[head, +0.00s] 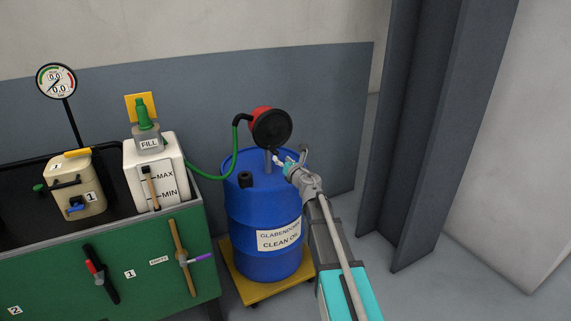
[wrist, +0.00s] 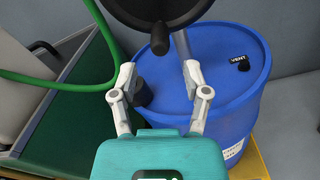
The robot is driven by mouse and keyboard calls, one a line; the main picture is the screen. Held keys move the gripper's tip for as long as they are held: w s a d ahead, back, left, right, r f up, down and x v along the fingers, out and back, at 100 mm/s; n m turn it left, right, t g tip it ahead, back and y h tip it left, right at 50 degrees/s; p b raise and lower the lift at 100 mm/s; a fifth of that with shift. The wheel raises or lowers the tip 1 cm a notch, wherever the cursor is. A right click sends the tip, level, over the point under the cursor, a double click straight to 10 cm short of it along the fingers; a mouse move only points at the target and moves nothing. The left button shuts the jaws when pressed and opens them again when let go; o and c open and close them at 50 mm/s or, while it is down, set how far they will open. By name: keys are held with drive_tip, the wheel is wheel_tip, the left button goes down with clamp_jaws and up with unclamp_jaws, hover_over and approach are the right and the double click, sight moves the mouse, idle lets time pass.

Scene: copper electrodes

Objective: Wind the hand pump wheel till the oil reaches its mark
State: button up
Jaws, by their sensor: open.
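The black pump wheel (head: 271,128) sits on a red pump body (head: 261,112) above the blue oil drum (head: 262,217). In the wrist view the wheel (wrist: 165,14) fills the top, with its dark handle knob (wrist: 161,38) pointing down. My gripper (head: 289,158) is open and empty just below the wheel. In the wrist view its two fingers (wrist: 159,75) are spread apart below the knob, not touching it. The white oil tank (head: 171,160) has a sight strip (head: 151,187) with MAX and MIN labels. The oil level is too small to tell.
A green hose (head: 208,175) links the pump to the tank's filler side. A beige can (head: 76,187) stands on the green bench (head: 75,285) at left. A yellow dolly (head: 247,290) bears the drum. A grey steel column (head: 416,130) rises at right.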

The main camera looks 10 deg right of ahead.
sight(277, 154)
drive_tip(key=shift+x, duration=2.6)
drive_tip(key=shift+w+a, duration=0.1)
drive_tip(key=shift+w, duration=0.25)
clamp_jaws()
